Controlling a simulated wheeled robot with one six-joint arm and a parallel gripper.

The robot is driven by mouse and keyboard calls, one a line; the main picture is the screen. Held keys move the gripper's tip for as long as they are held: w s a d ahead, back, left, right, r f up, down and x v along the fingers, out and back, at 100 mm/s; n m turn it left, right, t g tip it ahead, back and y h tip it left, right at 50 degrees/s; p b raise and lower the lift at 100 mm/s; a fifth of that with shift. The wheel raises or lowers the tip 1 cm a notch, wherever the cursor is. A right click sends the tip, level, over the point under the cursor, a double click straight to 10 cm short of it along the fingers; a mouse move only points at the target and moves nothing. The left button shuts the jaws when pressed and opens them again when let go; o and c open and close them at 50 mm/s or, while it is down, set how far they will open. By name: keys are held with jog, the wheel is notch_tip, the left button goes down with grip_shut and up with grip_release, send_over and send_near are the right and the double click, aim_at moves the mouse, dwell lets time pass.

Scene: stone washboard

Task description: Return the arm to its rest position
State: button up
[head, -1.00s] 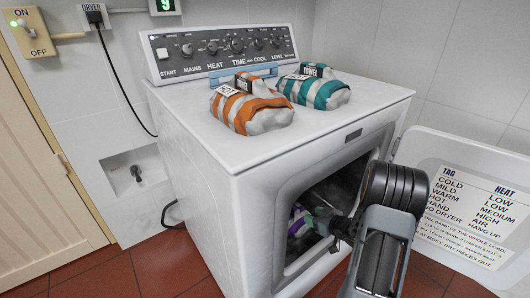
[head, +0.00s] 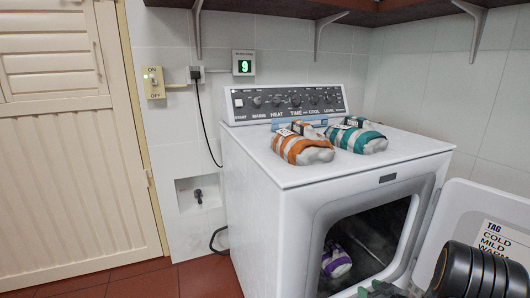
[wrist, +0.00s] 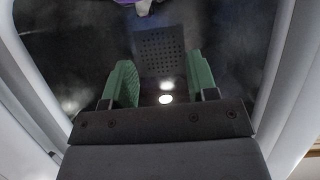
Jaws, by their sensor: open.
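My gripper is open and empty in the wrist view (wrist: 161,85), its two green fingers spread apart at the dryer's opening. In the head view my arm comes in at the lower right corner, and the gripper (head: 378,290) is only partly visible at the bottom edge, in front of the opening. A white dryer (head: 265,215) stands with its door (head: 463,213) swung open to the right. A purple and white bundle (head: 336,262) lies inside the drum, apart from the gripper. Its edge shows at the top of the wrist view (wrist: 145,5).
An orange-striped bundle (head: 302,148) and a teal-striped bundle (head: 357,138) rest on the dryer top. The control panel (head: 290,103) is behind them. Dark shelves (head: 375,10) hang above. Red floor tiles (head: 150,282) are clear at left. The open door stands close to my arm.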

jog(key=s+a+r+m+g+h+p, duration=0.15)
jog(key=r+h+p, duration=0.25)
jog(key=r+p, duration=0.95)
jog(key=a+r+m+g+h+p, duration=0.25)
jog(key=r+p, duration=0.35)
jog(key=r, duration=1.4)
jog(key=s+a+r+g+y+p, duration=0.1)
jog(key=s+a+r+g+p, duration=0.1)
jog(key=s+a+r+p, duration=0.4)
jog(key=s+a+r+g+y+p, duration=0.1)
jog(key=s+a+r+g+p, duration=0.2)
jog(key=s+a+r+p, duration=0.4)
jog(key=s+r, duration=0.4)
jog(key=shift+s+a+r, duration=0.3)
jog(key=shift+s+a, duration=0.05)
jog(key=shift+a, duration=0.05)
jog(key=shift+c, duration=0.9)
